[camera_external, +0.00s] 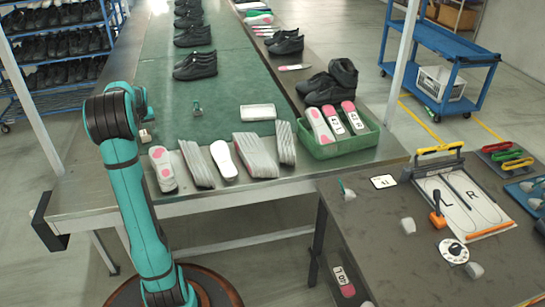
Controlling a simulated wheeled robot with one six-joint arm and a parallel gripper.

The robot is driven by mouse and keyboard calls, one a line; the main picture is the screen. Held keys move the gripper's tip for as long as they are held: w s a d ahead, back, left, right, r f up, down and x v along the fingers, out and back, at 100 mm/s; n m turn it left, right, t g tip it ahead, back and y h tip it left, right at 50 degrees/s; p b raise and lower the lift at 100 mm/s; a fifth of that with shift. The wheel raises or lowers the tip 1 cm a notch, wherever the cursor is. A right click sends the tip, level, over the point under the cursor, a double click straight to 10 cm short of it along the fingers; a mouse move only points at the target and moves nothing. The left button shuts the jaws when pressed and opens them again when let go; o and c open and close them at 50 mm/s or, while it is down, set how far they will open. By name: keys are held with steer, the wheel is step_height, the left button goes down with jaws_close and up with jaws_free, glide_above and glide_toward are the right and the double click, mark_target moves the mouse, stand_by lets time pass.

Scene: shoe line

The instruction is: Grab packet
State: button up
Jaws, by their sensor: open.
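My teal arm rises at the left, and my gripper (147,134) is at its far end over the near left part of the line, small and partly hidden by my wrist. It is open, with nothing visibly held. No thing is clearly marked as the packet.
Insoles and grey striped bundles (196,164) line the near edge of the line. A green crate (345,148) holds pink and white insoles. Black shoes (195,66) stand on the green belt (215,95). A white L/R board (464,205) lies on the right table. A blue cart (445,45) stands behind.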

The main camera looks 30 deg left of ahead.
mark_target(144, 132)
steer(key=shift+a+x, duration=0.1)
steer(key=shift+x, duration=1.1)
steer(key=shift+a+x, duration=0.15)
steer(key=shift+x, duration=1.05)
steer(key=shift+s+r, duration=0.1)
steer(key=shift+s, duration=0.1)
steer(key=c, duration=1.1)
steer(key=shift+r, duration=0.15)
